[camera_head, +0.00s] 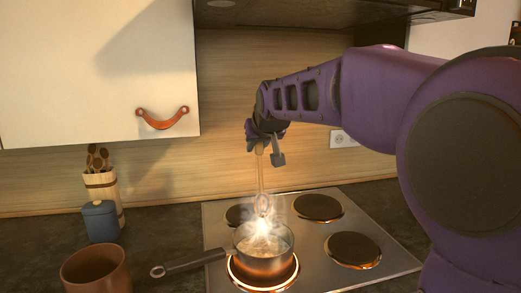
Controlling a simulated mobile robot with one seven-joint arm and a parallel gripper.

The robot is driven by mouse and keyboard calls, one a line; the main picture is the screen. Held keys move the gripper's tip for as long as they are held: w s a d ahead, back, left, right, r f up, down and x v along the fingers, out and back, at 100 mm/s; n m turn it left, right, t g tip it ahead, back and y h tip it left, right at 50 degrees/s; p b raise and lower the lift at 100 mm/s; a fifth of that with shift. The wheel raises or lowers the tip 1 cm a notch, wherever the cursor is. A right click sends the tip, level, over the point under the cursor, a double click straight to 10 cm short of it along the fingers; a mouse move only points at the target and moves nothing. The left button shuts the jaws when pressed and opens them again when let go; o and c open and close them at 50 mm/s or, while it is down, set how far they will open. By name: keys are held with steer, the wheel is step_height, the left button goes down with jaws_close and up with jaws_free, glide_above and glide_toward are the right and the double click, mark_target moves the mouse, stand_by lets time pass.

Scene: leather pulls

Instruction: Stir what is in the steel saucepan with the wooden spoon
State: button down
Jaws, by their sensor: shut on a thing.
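The steel saucepan (262,255) stands on the glowing front-left burner of the hob, its dark handle pointing left. It holds a pale, bright liquid with steam or glare rising from it. My gripper (262,147) is above the pan, shut on the upper end of a long spoon (261,176). The spoon hangs nearly upright. Its head is over the pan, around rim height or above; glare hides whether it touches the liquid. The spoon looks pale, and I cannot tell its material for sure.
Other hotplates (352,249) are dark. At left are a holder (104,187) with wooden utensils, a blue lidded jar (100,221) and a brown pot (96,271). A white cabinet (90,70) with a leather pull (162,120) hangs above left; a hood (300,12) is overhead.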

step_height(320, 180, down, 12)
steer(key=b, duration=0.4)
steer(key=shift+s, duration=0.3)
steer(key=shift+d+f, duration=0.1)
stand_by(0.7)
